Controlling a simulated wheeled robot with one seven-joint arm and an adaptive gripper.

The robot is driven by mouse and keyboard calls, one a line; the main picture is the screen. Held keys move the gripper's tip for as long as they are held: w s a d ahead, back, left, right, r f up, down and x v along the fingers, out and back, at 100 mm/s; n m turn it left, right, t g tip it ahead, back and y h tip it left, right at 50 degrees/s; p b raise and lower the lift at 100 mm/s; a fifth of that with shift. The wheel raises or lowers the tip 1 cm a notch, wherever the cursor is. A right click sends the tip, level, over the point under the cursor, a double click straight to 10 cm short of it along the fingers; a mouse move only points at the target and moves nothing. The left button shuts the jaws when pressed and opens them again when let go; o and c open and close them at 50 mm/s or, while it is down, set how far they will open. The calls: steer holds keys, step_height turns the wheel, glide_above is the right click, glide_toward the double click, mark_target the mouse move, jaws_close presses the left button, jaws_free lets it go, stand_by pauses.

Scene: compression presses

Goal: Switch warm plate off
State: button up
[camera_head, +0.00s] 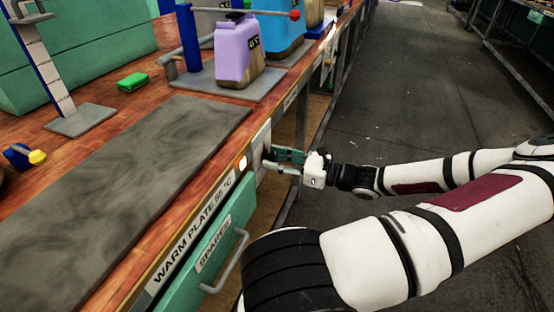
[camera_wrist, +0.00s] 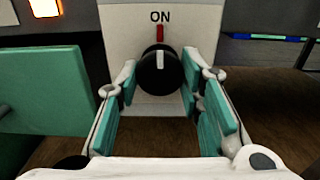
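The warm plate (camera_head: 125,165) is a flat grey slab set on the wooden bench, with a "WARM PLATE 55 °C" label (camera_head: 190,238) on the bench's front edge. In the wrist view its black round knob (camera_wrist: 160,70) sits on a white panel (camera_wrist: 115,30). The knob's white line points up at a red mark under the word "ON". A lamp (camera_wrist: 45,7) glows at upper left, and it also shows in the head view (camera_head: 243,163). My gripper (camera_wrist: 158,105) is open, its teal-padded fingers on either side of the knob. I cannot tell whether they touch it.
A green drawer (camera_head: 215,250) marked "SPARES", with a grey handle (camera_head: 232,265), is just left of my gripper. A purple jug (camera_head: 238,50) stands under a press behind the plate. A green block (camera_head: 133,81) lies on the bench. The floor to the right is clear.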

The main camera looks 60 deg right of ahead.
steer(key=shift+n+p, duration=0.4)
steer(key=shift+p, duration=0.05)
steer(key=shift+r+n+p, duration=0.1)
steer(key=shift+n+p, duration=0.8)
steer(key=shift+p, duration=0.1)
steer(key=n+p, duration=0.2)
steer(key=shift+n, duration=0.4)
steer(key=n+p, duration=0.3)
steer(key=n, duration=0.3)
steer(key=n+p, duration=0.1)
steer(key=n, duration=0.5)
steer(key=shift+n+p, duration=0.3)
steer(key=shift+n, duration=0.1)
steer(key=n, duration=0.5)
steer(key=shift+n, duration=0.3)
steer(key=o, duration=1.2)
steer(key=shift+d, duration=0.1)
steer(key=shift+c, duration=0.2)
